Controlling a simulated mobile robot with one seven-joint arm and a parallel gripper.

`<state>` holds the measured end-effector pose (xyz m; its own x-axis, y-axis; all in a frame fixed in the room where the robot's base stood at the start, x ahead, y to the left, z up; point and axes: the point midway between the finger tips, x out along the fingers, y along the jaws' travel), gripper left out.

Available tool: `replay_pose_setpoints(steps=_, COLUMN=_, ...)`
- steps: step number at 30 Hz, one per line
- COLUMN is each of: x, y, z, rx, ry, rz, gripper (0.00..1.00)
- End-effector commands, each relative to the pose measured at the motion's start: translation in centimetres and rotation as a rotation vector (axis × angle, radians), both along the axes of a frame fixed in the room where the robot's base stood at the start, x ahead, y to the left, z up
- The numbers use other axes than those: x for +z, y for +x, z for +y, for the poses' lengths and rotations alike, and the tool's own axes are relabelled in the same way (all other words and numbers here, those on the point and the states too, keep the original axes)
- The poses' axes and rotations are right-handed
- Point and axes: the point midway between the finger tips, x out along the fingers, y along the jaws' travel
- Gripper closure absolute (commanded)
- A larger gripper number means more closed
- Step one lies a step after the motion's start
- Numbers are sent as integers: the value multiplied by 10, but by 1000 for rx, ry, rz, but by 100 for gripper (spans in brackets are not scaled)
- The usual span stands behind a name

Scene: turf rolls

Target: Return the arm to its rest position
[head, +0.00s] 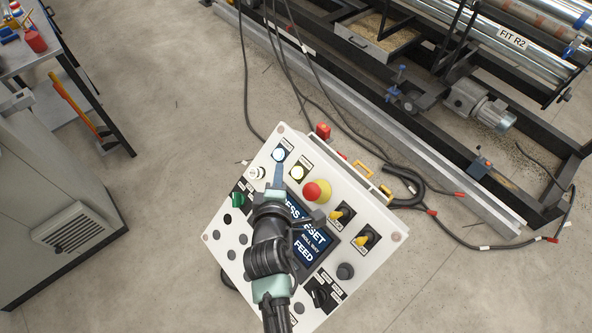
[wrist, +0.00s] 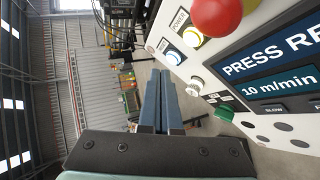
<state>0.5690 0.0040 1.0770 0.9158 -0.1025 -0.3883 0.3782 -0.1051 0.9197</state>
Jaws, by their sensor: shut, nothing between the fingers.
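My gripper (head: 279,166) is shut and empty over the upper left of a white control panel (head: 377,217). Its blue-grey fingertips (wrist: 160,74) also show in the wrist view, with the panel to their right. In the head view the tips overlap the lower edge of a lit bluish-white button (head: 279,154); I cannot tell whether they touch it. My dark arm covers part of the panel and its display (head: 308,238), which reads in part "RESET" and "FEED". In the wrist view the display (wrist: 280,75) reads "PRESS RE" and "10 m/min".
The panel carries a red mushroom button (head: 316,191), yellow selector knobs (head: 361,241) and a green knob (head: 237,200). Cables run behind it to a roller machine (head: 440,100). A grey cabinet (head: 50,215) and a workbench (head: 75,60) stand left. Concrete floor is clear between.

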Motion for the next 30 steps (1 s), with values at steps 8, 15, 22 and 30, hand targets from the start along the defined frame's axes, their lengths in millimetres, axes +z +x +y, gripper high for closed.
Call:
replay_pose_setpoints(steps=8, x=0, y=0, z=0, rx=0, ry=0, rz=0, gripper=100)
replay_pose_setpoints(steps=15, x=23, y=11, z=1, rx=-17, ry=49, rz=-49, gripper=100)
replay_pose_setpoints(steps=22, x=168, y=50, z=2, rx=-83, ry=394, rz=-342, gripper=100)
replay_pose_setpoints(steps=30, x=374, y=25, z=-5, rx=-10, ry=903, rz=-725, gripper=100)
